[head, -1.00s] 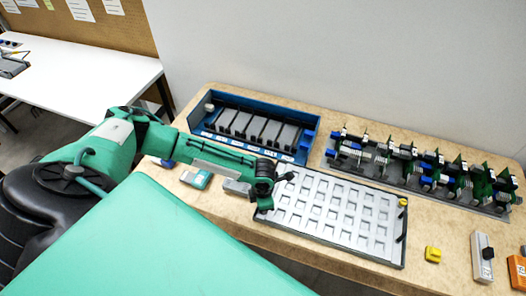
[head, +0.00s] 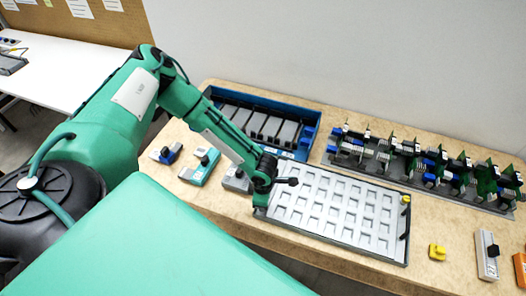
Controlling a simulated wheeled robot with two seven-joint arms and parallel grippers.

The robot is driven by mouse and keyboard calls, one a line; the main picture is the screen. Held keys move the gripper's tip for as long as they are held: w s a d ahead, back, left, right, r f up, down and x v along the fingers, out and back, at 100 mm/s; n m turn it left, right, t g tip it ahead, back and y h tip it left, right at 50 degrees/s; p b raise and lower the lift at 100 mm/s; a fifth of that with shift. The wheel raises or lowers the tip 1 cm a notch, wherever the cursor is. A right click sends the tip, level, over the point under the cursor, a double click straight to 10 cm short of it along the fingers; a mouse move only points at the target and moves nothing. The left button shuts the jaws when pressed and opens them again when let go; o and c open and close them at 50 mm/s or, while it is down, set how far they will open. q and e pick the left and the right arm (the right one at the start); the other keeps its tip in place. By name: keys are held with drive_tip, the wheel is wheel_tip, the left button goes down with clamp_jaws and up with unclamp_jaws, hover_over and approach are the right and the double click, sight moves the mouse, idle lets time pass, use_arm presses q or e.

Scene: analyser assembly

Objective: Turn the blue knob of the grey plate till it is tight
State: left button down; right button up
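A small grey plate (head: 158,158) with a blue knob (head: 173,149) lies at the left front of the wooden table. My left arm reaches in over the table from the left. My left gripper (head: 288,181) is dark and small, over the left part of the white tray, well to the right of that plate and apart from it. Its fingers are too small to tell whether they are open or shut. My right gripper is not in view.
A teal module (head: 200,169) and a grey module (head: 237,181) lie between the plate and the white tray (head: 330,236). A blue bin (head: 309,134) and a rack of green boards (head: 420,190) stand behind. A yellow piece (head: 437,252) and a white module (head: 487,262) lie at right.

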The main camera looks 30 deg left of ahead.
use_arm(q)
drive_tip(key=shift+w+r, duration=0.15)
idle(0.3)
drive_tip(key=c, duration=1.2)
unclamp_jaws()
wheel_tip(320, 180, up, 14)
